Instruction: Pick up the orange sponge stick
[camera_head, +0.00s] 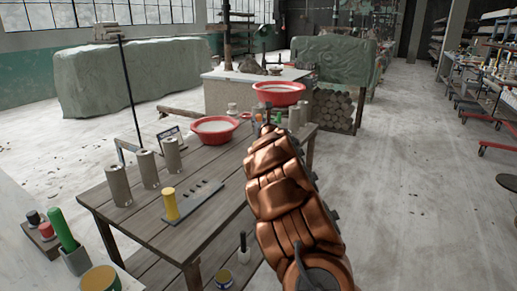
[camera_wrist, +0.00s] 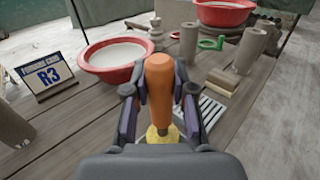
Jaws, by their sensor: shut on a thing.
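In the wrist view the orange sponge stick (camera_wrist: 159,82) stands upright between the fingers of my gripper (camera_wrist: 159,95). The fingers are closed on its orange handle from both sides. A yellow sponge end (camera_wrist: 158,136) shows below the handle, partly hidden by the gripper. Whether its bottom touches the table cannot be told. In the head view my gripper (camera_head: 268,116) is above the far part of the wooden table, near the red bowls, and the stick is not clearly seen there.
Another red bowl (camera_wrist: 224,14) and a green ring-handled item (camera_wrist: 211,43) are farther back. In the head view a yellow cylinder (camera_head: 170,204) and grey-brown cylinders (camera_head: 118,185) stand on the near table.

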